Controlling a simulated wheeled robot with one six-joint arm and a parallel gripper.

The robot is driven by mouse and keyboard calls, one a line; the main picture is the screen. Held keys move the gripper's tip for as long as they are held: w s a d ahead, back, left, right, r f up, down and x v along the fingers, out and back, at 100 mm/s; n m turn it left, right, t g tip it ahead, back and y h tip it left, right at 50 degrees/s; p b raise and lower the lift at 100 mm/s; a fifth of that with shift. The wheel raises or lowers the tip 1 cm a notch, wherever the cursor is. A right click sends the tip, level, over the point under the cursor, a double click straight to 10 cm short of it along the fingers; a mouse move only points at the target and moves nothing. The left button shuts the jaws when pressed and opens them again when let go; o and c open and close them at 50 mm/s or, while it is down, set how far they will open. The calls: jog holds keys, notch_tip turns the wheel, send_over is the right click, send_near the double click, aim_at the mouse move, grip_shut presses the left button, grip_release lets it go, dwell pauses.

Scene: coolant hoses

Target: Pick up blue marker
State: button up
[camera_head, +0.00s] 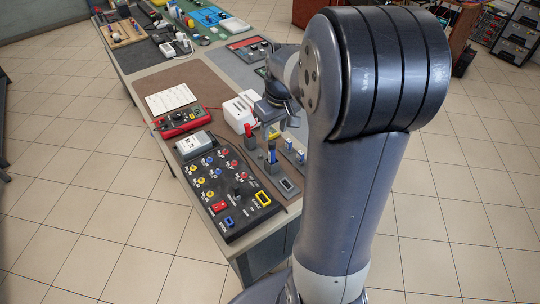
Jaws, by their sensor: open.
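A slim upright blue piece, which looks like the blue marker (272,154), stands in a dark holder near the right edge of the bench. My gripper (272,121) is above and just behind it in the picture, pointing down at the bench. It is open, and I see nothing held in it. My arm's large links cover the right side of the view and part of the wrist. The fingertips are small, and I cannot tell their exact gap to the marker.
A red upright piece (248,131) stands left of the marker. A black panel (225,190) with coloured sockets lies in front-left. Small blue-and-white pieces (300,156) stand to the right. A red multimeter-like device (182,121) and a white sheet (170,98) lie further left.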

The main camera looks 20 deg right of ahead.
aim_at(271, 149)
jog(key=f, duration=0.3)
jog(key=w+f, duration=0.1)
jog(key=f, duration=0.5)
jog(key=shift+w+a+f+p, duration=0.15)
jog(key=shift+f+p, duration=0.15)
jog(key=shift+p, duration=0.1)
jog(key=shift+c, duration=0.2)
grip_shut()
